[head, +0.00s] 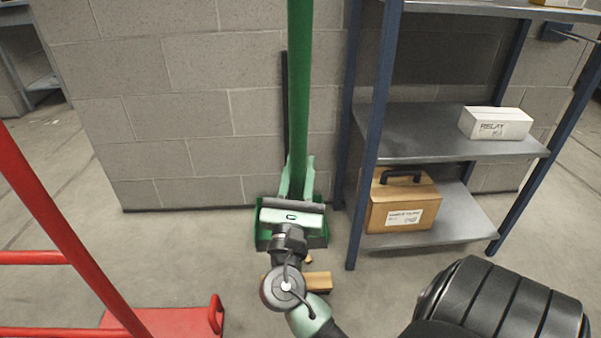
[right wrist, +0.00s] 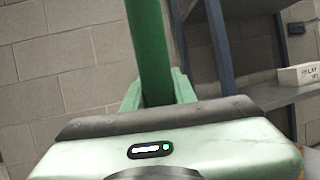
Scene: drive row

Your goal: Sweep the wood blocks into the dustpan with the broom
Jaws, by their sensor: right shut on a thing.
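The broom's thick green handle (head: 300,90) rises upright in the middle of the head view, and its lower end is hidden by my right gripper (head: 292,205). That gripper is shut on the handle low down; the handle also shows in the right wrist view (right wrist: 150,50). The green dustpan (head: 262,238) is on the floor by the wall, partly covered by the gripper. A wood block (head: 319,282) lies on the floor in front of the dustpan, with a smaller one (head: 308,259) nearer it. The bristles are hidden. My left gripper is out of view.
A blue-posted metal shelf (head: 430,146) stands right of the dustpan, holding a white box (head: 495,123) and a brown case (head: 402,205). A red cart (head: 175,322) is at the lower left. A block wall (head: 200,90) is behind. Floor is free between cart and wall.

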